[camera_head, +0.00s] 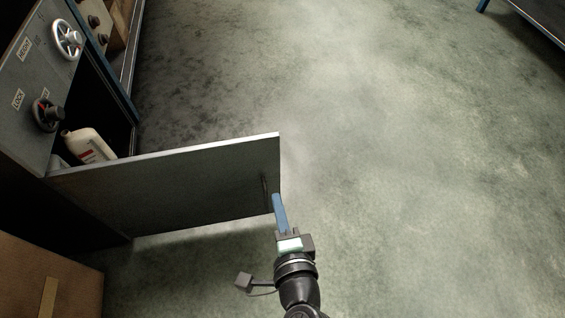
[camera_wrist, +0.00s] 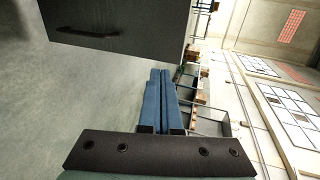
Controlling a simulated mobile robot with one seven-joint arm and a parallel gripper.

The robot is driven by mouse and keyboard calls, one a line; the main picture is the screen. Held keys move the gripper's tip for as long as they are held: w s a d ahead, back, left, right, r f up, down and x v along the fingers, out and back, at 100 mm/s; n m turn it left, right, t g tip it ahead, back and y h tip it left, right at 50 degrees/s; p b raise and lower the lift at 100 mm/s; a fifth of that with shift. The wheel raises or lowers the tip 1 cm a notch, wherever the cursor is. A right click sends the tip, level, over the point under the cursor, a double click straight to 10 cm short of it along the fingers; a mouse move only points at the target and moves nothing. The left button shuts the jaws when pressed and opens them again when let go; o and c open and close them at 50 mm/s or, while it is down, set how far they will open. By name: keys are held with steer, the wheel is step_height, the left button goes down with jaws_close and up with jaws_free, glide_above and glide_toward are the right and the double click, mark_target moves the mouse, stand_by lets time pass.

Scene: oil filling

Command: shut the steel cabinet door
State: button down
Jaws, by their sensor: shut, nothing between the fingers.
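The steel cabinet door (camera_head: 165,190) stands wide open, swung out from the dark cabinet (camera_head: 32,95) at the left of the head view. It has a slim dark handle (camera_head: 265,190) near its free edge. My gripper (camera_head: 278,202) is at the free end of the door, close to the handle; I cannot tell whether it touches the door. Its blue fingers are together and hold nothing. In the wrist view the blue fingers (camera_wrist: 160,92) point forward, and the door (camera_wrist: 120,35) with its handle (camera_wrist: 92,30) fills the upper left, apart from the fingertips.
White bottles (camera_head: 88,146) stand inside the open cabinet. Handwheels (camera_head: 67,38) stick out from the panel above. A cardboard box (camera_head: 45,280) sits at the lower left. The floor to the right is clear. In the wrist view, shelving (camera_wrist: 205,115) stands farther off.

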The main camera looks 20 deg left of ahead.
steer(key=b, duration=0.4)
glide_toward(264, 149)
steer(key=x, duration=0.5)
steer(key=shift+w+f, duration=0.15)
steer(key=shift+f, duration=0.25)
steer(key=shift+w+a+r, duration=0.1)
steer(key=shift+w+a, duration=0.25)
steer(key=shift+w, duration=0.1)
